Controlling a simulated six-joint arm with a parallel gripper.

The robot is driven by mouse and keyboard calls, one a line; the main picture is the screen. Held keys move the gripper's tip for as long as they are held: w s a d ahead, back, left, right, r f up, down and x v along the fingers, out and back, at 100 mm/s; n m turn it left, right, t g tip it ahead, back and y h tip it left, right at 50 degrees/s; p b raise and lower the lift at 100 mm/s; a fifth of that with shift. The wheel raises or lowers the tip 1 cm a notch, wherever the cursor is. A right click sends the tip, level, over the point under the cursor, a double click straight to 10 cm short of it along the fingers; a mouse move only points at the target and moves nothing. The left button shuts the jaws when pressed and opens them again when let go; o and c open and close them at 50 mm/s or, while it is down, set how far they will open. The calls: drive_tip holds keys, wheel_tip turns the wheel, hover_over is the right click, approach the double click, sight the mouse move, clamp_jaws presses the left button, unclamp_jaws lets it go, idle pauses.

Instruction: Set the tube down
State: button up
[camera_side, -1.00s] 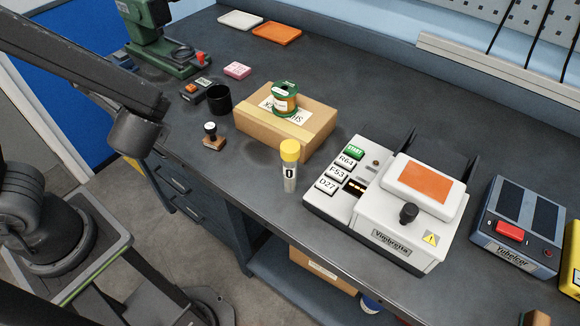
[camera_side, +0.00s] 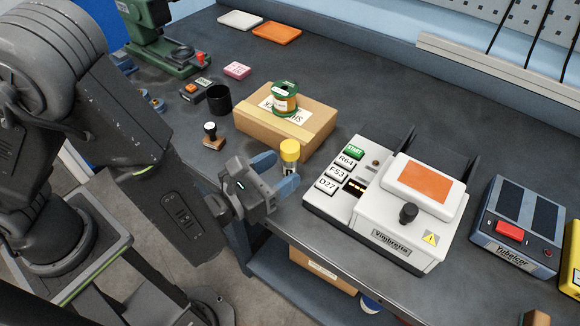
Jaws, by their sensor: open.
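The tube (camera_side: 289,154) stands upright near the front edge of the bench, with a yellow cap and a clear body. Its lower part and label are mostly hidden behind my gripper. My gripper (camera_side: 276,172) is open at the tube, with one blue finger to the left of it and the other in front of its lower body. I cannot tell whether either finger touches the tube.
A stamp (camera_side: 211,136) and a black cup (camera_side: 219,99) stand to the left.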

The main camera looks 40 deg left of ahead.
drive_tip(key=x, duration=0.4)
drive_tip(key=shift+w, duration=0.4)
clamp_jaws()
idle(0.4)
